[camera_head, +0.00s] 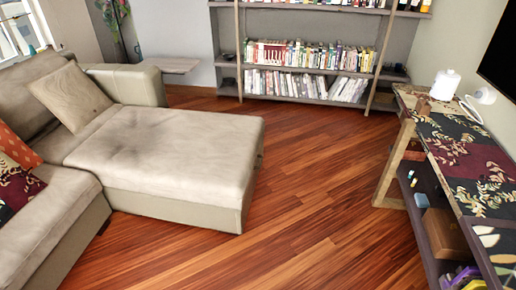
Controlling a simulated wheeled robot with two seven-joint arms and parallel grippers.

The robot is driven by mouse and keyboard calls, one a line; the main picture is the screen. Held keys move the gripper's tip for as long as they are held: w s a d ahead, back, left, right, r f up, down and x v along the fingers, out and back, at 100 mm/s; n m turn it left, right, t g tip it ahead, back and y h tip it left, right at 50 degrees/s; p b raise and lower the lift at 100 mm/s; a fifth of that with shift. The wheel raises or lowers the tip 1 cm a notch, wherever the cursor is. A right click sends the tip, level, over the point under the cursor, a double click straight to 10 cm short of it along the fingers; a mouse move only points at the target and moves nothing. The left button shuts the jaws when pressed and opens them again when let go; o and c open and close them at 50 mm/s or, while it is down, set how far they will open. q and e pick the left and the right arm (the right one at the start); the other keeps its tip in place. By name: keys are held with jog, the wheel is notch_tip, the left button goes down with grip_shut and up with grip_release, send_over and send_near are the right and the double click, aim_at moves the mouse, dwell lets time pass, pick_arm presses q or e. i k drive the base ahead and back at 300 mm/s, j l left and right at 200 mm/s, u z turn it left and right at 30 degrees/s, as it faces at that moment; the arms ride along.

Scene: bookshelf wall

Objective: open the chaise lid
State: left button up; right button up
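The chaise (165,160) is the beige upholstered end of the sofa, at left of centre in the head view. Its lid (172,142) is the flat padded top and looks down flat on the base (170,205), with a dark seam line between them. Neither of my grippers shows in the head view, so I cannot see where they are relative to the lid.
A bookshelf (310,52) stands at the back. A sideboard (460,150) with a patterned runner and open shelves stands along the right wall. A beige cushion (70,97) lies on the sofa. Wooden floor (310,180) between chaise and sideboard is clear.

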aim_at(238, 204)
jog(key=i+l, duration=0.1)
jog(key=l+u, duration=0.1)
jog(key=l, duration=0.2)
jog(key=i+l, duration=0.25)
jog(key=i, duration=0.25)
jog(key=i+l, duration=0.25)
jog(key=i, duration=0.2)
jog(key=i+l+u, duration=0.1)
jog(key=i+l, duration=0.2)
jog(key=i, duration=0.2)
